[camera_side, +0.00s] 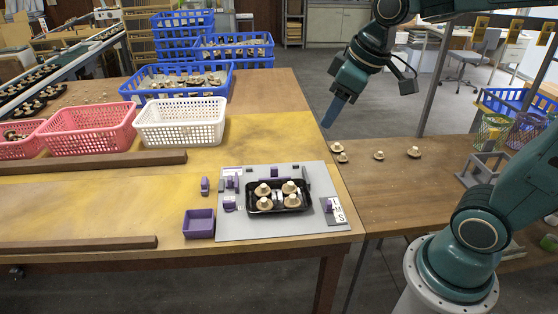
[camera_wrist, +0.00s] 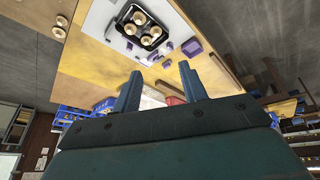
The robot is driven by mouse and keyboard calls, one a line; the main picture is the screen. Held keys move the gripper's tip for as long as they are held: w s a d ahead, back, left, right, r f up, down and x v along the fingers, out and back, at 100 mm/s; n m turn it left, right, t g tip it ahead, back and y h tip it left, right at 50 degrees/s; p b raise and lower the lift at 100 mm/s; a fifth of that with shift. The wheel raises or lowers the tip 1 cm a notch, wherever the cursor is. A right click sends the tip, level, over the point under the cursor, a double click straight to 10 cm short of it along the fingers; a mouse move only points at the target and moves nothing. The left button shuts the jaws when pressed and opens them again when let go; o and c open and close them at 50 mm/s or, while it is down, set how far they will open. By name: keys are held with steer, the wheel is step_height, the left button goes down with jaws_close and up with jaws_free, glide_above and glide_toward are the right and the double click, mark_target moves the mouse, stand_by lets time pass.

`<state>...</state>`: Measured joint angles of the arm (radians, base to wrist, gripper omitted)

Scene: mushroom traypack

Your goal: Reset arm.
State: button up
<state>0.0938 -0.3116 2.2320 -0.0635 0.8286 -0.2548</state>
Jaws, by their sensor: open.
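My gripper (camera_side: 333,112) hangs in the air above the gap between the two tables, pointing down and to the left in the side view. In the wrist view its two blue fingers (camera_wrist: 160,72) stand apart with nothing between them. A black tray (camera_side: 279,211) lies on a grey board (camera_side: 235,228) on the left table, well below and left of my gripper. Several pale mushrooms (camera_side: 264,190) sit in the tray. The tray also shows in the wrist view (camera_wrist: 142,29).
Several loose mushrooms (camera_side: 378,155) lie on the right table. A purple box (camera_side: 199,224) stands left of the board. White (camera_side: 180,124) and pink (camera_side: 90,131) baskets and blue crates (camera_side: 142,97) stand farther back. The air around my gripper looks free.

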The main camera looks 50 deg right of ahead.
steer(key=s+a+m+t, duration=0.1)
steer(key=s+m, duration=0.1)
steer(key=s, duration=0.9)
steer(key=shift+s+a+f, duration=0.25)
steer(key=shift+s+f, duration=0.1)
steer(key=shift+f, duration=0.1)
